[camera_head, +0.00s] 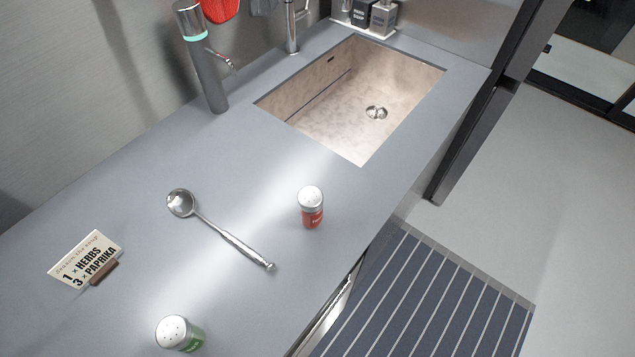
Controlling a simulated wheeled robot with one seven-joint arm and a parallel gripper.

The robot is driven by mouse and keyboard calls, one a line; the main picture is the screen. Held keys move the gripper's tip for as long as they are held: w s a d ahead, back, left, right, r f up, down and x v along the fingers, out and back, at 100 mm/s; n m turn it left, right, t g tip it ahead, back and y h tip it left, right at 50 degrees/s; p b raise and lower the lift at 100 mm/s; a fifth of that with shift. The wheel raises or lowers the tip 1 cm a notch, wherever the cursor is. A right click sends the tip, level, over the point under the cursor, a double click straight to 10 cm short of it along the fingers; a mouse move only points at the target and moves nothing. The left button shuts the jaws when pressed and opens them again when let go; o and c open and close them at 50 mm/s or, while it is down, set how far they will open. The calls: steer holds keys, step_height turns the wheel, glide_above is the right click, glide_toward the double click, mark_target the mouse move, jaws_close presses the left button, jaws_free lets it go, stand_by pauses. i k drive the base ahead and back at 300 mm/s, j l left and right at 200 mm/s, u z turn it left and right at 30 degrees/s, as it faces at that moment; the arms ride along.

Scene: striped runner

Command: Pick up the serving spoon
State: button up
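A silver serving spoon (217,228) lies flat on the grey counter (120,180). Its round bowl is at the upper left and its handle runs down to the right, ending in a small knob. Nothing touches it or covers it. My gripper is not in view.
A red-labelled shaker (311,208) stands right of the spoon, and a green-labelled shaker (180,334) stands below it. A recipe card (87,259) in a small holder is at the left. A sink (350,95) opens behind, beside a dark grey tap-like dispenser (205,65). A striped runner (425,300) lies on the floor.

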mark_target(183, 198)
steer(key=u, duration=2.25)
steer(key=z, duration=1.3)
steer(key=l+u, duration=0.15)
steer(key=u, duration=0.35)
steer(key=l+u, duration=0.3)
steer(key=l, duration=0.4)
steer(key=k+l+u, duration=0.15)
steer(key=l+u, duration=0.2)
steer(key=l, duration=0.35)
